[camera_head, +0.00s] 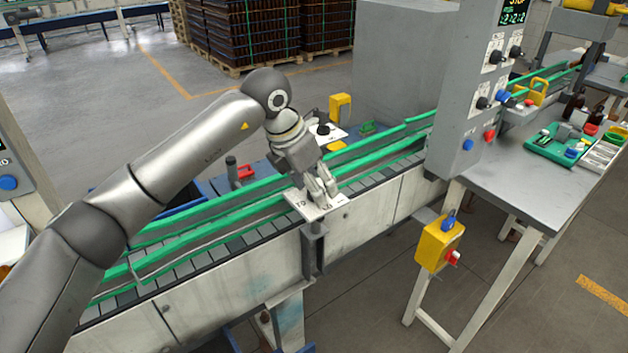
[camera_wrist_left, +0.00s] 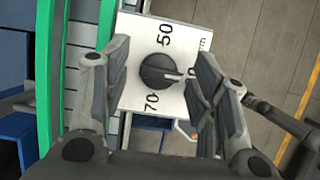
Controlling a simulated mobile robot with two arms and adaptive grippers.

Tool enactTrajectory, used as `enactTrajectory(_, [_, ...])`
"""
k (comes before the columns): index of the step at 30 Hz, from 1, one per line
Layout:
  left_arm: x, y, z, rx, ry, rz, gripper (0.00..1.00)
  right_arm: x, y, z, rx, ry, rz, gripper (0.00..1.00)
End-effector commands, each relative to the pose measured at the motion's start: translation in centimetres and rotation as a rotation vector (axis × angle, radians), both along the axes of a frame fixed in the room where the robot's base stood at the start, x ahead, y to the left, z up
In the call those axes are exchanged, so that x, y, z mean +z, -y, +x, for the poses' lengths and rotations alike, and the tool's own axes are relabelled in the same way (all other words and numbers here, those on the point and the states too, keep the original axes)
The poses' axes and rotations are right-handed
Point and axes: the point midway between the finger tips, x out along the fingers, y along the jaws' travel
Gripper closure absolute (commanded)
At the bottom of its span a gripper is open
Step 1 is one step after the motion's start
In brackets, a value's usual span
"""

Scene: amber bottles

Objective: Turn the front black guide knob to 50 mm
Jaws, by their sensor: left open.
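The front black guide knob (camera_wrist_left: 158,70) sits on a white scale plate (camera_wrist_left: 190,36) in the left wrist view. Its white pointer line points right, away from the "50" at the plate's top and the "70" at its lower left. Any mark on the right is partly covered by a finger. My left gripper (camera_wrist_left: 162,62) is open, with one finger on each side of the knob and visible gaps between. In the head view my left gripper (camera_head: 322,194) is over the front plate (camera_head: 312,211) and hides the knob. My right gripper is not in view.
A second black knob (camera_head: 323,129) on a white plate stands across the conveyor. Green guide rails (camera_head: 230,207) run along the belt beside my gripper. A grey control cabinet (camera_head: 468,90) and a yellow switch box (camera_head: 438,243) stand to the right.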

Motion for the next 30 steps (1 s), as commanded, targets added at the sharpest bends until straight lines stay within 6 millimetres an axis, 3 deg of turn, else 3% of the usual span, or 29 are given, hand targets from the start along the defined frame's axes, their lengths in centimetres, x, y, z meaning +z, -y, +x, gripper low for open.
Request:
enactTrajectory(4, [0.0,0.0,0.0,0.0,0.0,0.0,0.46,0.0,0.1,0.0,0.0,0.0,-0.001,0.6])
enactTrajectory(15, [0.0,0.0,0.0,0.0,0.0,-0.001,0.92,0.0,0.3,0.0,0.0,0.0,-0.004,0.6])
enactTrajectory(23, [-0.1,0.0,0.0,0.029,0.002,-0.001,0.92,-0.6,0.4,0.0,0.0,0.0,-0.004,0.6])
enactTrajectory(30, [-0.3,0.1,0.0,0.153,0.004,-0.001,0.92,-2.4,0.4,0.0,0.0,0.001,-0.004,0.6])
